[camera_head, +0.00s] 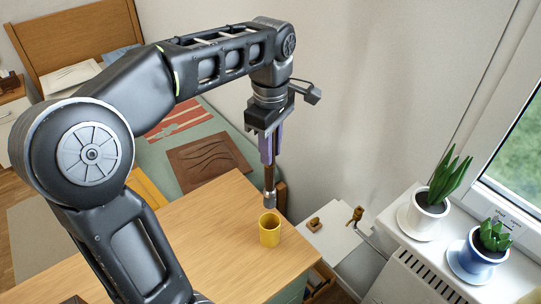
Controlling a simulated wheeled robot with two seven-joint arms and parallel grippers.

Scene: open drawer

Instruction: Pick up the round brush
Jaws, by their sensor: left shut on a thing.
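My left gripper (266,158) points straight down above the far corner of the wooden desk and is shut on the round brush (269,182). The brush hangs upright below the fingers, with a dark handle and a greyish lower end. Its upper part is hidden between the fingers. In the picture, its lower end shows just above a yellow cup (269,235). I cannot tell the exact gap between them. The cup stands on the desk top (200,240). My right gripper is not in view.
A radiator and a white sill with two potted plants, one in a white pot (427,218) and one in a blue pot (482,258), are at the right. A white surface (335,241) with small brown objects lies beyond the desk. An open drawer (318,283) shows below the desk's right edge. A bed stands behind.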

